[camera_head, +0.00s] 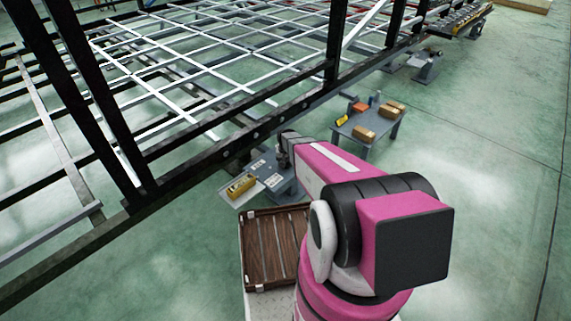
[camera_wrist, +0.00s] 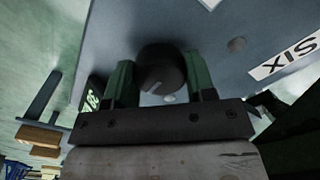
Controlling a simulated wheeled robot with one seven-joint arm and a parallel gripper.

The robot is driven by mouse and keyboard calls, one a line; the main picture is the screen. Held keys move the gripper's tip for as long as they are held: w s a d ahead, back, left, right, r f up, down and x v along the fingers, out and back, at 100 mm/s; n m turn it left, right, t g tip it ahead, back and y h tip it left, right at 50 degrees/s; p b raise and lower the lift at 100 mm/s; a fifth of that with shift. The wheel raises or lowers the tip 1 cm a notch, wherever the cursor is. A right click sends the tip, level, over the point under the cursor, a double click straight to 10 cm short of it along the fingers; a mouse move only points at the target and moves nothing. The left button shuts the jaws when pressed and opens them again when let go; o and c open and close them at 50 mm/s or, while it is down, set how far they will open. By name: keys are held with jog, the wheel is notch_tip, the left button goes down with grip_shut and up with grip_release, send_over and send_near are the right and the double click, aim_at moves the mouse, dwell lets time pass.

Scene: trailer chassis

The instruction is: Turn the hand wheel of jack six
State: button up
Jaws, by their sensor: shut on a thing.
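In the wrist view, the hand wheel (camera_wrist: 160,66) is a dark round knob on the grey-blue face of the jack (camera_wrist: 115,30). A white label reading SIX (camera_wrist: 285,57) appears upside down at the right of that face. My gripper (camera_wrist: 162,80) has its two green-sided fingers on either side of the knob and is shut on it. In the head view, the grey jack (camera_head: 284,184) stands beneath the black chassis rail. My pink arm reaches to it and hides the hand wheel and most of the gripper.
The black chassis rail (camera_head: 225,148) and uprights stand close to my arm. A small grey table (camera_head: 350,131) with brown boxes and a yellow tool is to the right. A tray with a yellow object (camera_head: 240,185) is left of the jack. The green floor at right is open.

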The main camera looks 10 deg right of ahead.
dwell(0.3)
jog(key=o, duration=0.9)
notch_tip(320, 180, up, 11)
jog(key=shift+f, duration=0.1)
jog(key=shift+n, duration=0.9)
jog(key=s+r, duration=0.5)
jog(key=s, duration=0.2)
jog(key=s+r, duration=0.5)
jog(key=s, duration=0.2)
jog(key=s+r, duration=0.6)
jog(key=s, duration=0.1)
jog(key=shift+s, duration=0.15)
